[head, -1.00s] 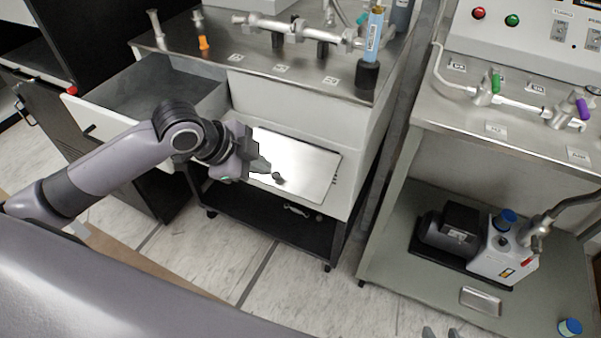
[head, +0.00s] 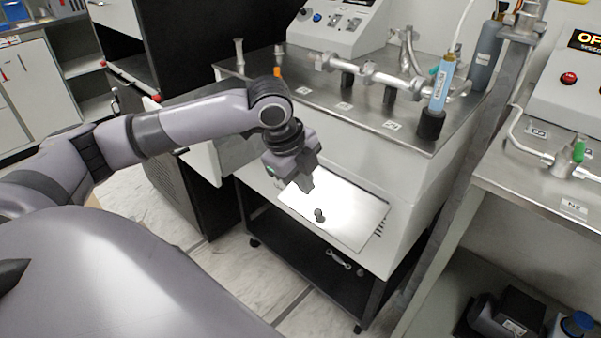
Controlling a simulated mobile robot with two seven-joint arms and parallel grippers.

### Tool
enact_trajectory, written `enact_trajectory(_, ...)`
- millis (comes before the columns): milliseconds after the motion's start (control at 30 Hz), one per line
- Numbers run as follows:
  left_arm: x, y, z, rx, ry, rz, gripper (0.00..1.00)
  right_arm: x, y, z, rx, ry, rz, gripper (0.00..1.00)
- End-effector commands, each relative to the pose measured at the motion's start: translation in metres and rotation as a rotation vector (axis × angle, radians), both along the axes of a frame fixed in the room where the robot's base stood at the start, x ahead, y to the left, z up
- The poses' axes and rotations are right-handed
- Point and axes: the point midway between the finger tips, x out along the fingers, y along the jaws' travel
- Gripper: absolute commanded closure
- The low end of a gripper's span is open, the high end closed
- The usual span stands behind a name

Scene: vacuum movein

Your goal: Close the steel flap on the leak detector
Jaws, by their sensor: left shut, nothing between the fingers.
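The steel flap (head: 350,215) is a bright rectangular plate on the white front of the leak detector (head: 420,195), with a small dark knob (head: 319,214) near its lower left. It lies close along the front; I cannot tell whether it sits fully flush. My left gripper (head: 305,186) is shut and empty. It points down over the flap's upper left corner, up and left of the knob, and hides that corner. I cannot tell whether it touches the plate. My right gripper is not in view.
A pulled-out drawer (head: 205,160) stands left of the flap. A steel top with pipework (head: 365,72) and a blue cylinder (head: 440,85) is above. A dark lower shelf (head: 310,250) holds a wrench-like tool (head: 340,258). A second steel bench (head: 500,165) stands at right.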

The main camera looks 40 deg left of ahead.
Motion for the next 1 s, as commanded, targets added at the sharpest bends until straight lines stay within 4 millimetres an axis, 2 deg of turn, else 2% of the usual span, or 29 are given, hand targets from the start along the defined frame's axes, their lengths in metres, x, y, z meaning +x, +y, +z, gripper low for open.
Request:
enact_trajectory(33,0.003,-0.002,-0.015,0.000,0.004,0.001,1.00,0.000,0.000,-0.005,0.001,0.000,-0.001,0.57)
enact_trajectory(200,0.014,-0.005,-0.045,-0.001,0.001,0.000,1.00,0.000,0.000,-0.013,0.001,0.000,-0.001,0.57)
enact_trajectory(400,0.021,-0.007,-0.067,0.000,0.000,-0.001,1.00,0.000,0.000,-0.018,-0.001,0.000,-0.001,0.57)
enact_trajectory(1000,0.025,-0.008,-0.074,0.000,-0.006,-0.001,1.00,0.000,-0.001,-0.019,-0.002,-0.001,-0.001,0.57)
